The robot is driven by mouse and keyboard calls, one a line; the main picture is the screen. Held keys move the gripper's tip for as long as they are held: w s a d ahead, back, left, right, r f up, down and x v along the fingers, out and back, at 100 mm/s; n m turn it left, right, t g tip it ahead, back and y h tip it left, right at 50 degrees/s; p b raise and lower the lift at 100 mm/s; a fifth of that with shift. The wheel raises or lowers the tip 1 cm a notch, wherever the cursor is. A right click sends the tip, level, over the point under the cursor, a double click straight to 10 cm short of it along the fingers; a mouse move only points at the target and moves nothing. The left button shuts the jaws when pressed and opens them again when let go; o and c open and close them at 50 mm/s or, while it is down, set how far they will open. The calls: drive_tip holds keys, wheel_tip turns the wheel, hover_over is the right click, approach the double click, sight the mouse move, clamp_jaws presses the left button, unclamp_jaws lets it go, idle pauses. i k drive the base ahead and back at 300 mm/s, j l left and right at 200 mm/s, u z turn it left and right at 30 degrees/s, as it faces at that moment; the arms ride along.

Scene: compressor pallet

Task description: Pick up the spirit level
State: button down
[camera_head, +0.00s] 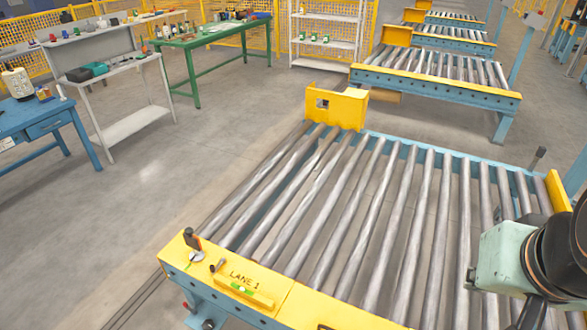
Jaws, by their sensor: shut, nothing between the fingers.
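The spirit level (243,290) is a yellow bar with a small green vial. It lies flat on the yellow end plate (310,310) of the near roller conveyor, just below the black "LANE 1" lettering, at the lower left of the head view. Its yellow nearly matches the plate, so its outline is faint. Nothing covers it. I cannot make out my gripper's fingers anywhere in this view.
A dark-handled tool (217,265) and an upright black-and-red item (192,243) sit left of the level. A pale green and black body (500,255) fills the lower right, cut off by the edge. Bare rollers (345,205) span the conveyor. Benches stand at the back left.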

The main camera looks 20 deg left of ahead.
sight(264, 303)
drive_tip(key=u, duration=1.25)
drive_tip(key=i+j+u, duration=0.25)
drive_tip(key=j+z, duration=0.15)
drive_tip(key=j, duration=0.2)
drive_tip(key=k, duration=0.6)
drive_tip(key=i, duration=0.5)
drive_tip(key=i+j+z, duration=0.35)
drive_tip(key=i+j, duration=0.5)
